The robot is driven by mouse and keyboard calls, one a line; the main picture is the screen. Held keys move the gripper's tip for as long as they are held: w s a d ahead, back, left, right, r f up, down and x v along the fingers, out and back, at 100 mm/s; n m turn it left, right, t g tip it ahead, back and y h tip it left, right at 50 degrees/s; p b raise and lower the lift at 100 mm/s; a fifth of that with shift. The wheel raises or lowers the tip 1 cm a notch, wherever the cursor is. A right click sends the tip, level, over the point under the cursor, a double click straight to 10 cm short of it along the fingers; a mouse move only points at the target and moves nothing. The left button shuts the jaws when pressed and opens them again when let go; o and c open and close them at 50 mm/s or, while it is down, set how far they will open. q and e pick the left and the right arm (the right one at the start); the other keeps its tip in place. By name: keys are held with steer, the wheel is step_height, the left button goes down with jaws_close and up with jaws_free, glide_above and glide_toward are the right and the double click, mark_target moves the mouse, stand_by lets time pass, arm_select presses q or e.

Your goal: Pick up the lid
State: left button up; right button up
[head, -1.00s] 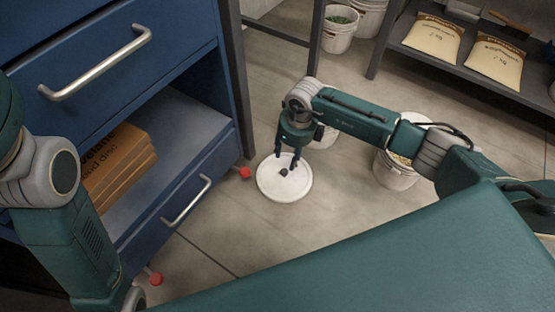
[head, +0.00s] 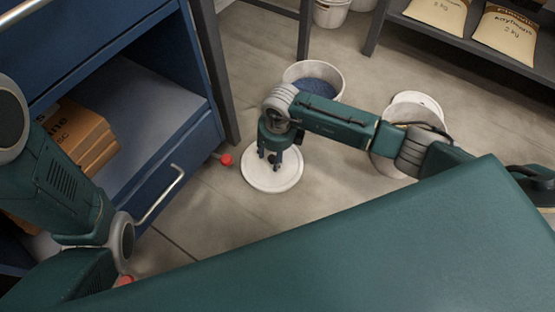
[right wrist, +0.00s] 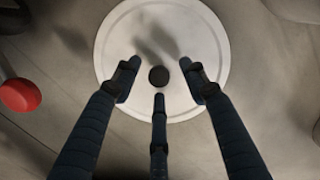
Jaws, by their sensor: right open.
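The lid (head: 286,182) is a round white disc lying on the floor, in front of a bucket of blue seed. It also shows in the right wrist view (right wrist: 205,40), with a dark round knob (right wrist: 159,76) at its middle. My right gripper (head: 272,160) points down over the lid. In the right wrist view its fingers (right wrist: 160,85) are spread around the knob with gaps on each side, holding nothing. Whether the fingertips touch the lid, I cannot tell. My left arm shows at the left of the head view, but its gripper is out of the picture.
A blue cabinet (head: 150,100) with an open shelf holding cardboard boxes (head: 85,135) stands left. A bucket with blue contents (head: 318,78) is behind the lid, and a white bucket (head: 418,105) stands right, partly behind my arm. A red knob (head: 226,159) is left of the lid.

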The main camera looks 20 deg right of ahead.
steer(key=shift+f, duration=0.2)
steer(key=shift+r, duration=0.15)
steer(key=shift+c, duration=0.5)
jaws_close()
